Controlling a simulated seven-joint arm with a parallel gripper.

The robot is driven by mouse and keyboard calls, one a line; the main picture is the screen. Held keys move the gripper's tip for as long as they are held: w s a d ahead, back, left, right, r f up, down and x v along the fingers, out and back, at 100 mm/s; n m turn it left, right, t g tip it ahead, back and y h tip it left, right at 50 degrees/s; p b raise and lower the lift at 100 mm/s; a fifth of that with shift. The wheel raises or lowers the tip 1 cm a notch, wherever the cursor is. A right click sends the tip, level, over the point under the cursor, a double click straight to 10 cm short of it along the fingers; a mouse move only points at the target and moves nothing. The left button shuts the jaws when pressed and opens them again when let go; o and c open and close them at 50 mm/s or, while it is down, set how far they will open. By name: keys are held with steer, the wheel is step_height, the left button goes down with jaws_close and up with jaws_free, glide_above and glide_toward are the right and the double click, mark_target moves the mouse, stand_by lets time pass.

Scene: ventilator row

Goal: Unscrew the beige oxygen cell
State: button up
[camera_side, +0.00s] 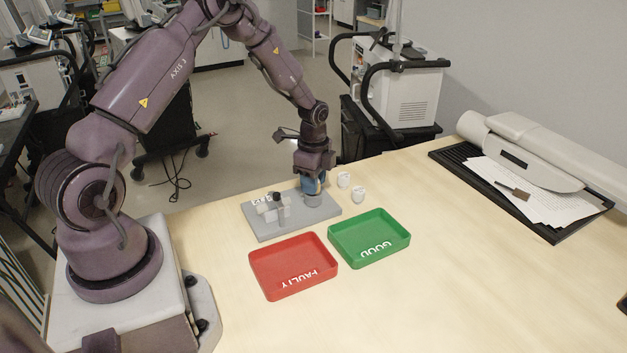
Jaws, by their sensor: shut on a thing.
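My gripper (312,182) points down at the right end of a grey fixture plate (264,229), over a short grey round socket (313,200). It is shut on an oxygen cell at the top of the socket. The fingers hide most of the cell, so I cannot make out its beige colour; blue shows around the fingertips. I cannot tell whether the cell is still threaded in. Two small white cells, one farther back (343,180) and one nearer (358,194), stand on the table just right of the plate.
A clear block with a black knob (277,197) stands on the plate's left part. In front are a red FAULTY tray (252,270) and a green GOOD tray (371,262), both empty. A black tray with papers (548,232) lies at right.

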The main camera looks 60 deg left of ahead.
steer(key=shift+n, duration=0.8)
steer(key=shift+n, duration=0.8)
steer(key=n, duration=0.4)
steer(key=shift+n, duration=0.3)
steer(key=o, duration=0.8)
steer(key=shift+c, duration=0.2)
